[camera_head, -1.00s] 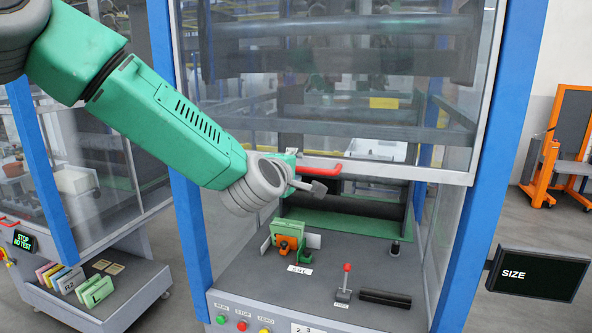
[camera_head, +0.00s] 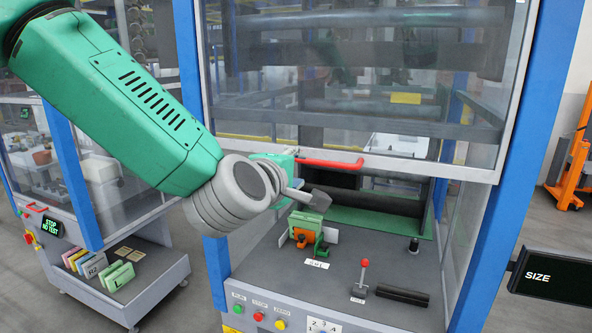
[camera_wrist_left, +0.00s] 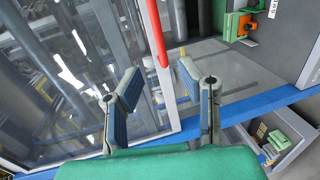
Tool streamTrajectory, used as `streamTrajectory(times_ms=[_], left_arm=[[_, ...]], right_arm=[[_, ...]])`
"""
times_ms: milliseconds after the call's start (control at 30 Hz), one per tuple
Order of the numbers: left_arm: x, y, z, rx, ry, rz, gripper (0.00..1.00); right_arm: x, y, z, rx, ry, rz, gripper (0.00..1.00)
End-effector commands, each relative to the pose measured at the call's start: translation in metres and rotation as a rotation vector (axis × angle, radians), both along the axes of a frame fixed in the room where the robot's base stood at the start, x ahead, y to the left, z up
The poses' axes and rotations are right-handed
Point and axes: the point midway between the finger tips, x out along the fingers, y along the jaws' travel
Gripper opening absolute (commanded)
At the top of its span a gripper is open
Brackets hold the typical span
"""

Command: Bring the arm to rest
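My left arm, green with grey wrist joints, comes in from the left of the head view. Its gripper (camera_head: 312,198) is in front of the machine's opening, just below and left of the red door handle (camera_head: 330,163). In the left wrist view the two fingers of this gripper (camera_wrist_left: 158,72) stand wide apart with nothing between them. The red handle also shows there (camera_wrist_left: 156,35), beyond the fingertips; I see no grip on it. My right gripper is not in view.
The glass door (camera_head: 400,130) is raised above an open bay. On its deck stand a green and orange fixture (camera_head: 306,227), a red-knobbed lever (camera_head: 362,275) and a black bar (camera_head: 402,295). A SIZE sign (camera_head: 560,280) juts out at right. A second machine (camera_head: 105,270) holds coloured blocks.

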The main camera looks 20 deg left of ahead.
Motion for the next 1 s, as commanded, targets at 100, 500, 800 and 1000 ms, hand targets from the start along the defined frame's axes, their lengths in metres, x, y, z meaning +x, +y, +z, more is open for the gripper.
streamTrajectory(times_ms=[100,500,800,1000], left_arm=[[-0.003,0.0,0.001,0.0,-0.001,0.0,0.33],[-0.003,0.0,-0.001,0.004,0.002,-0.001,0.33],[-0.021,0.004,-0.147,0.26,0.201,-0.115,0.33],[-0.07,0.015,-0.295,0.537,0.419,-0.305,0.33]], right_arm=[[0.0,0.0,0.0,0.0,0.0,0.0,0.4],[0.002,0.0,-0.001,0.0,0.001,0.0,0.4],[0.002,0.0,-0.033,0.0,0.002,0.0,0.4],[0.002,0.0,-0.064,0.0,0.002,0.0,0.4]])
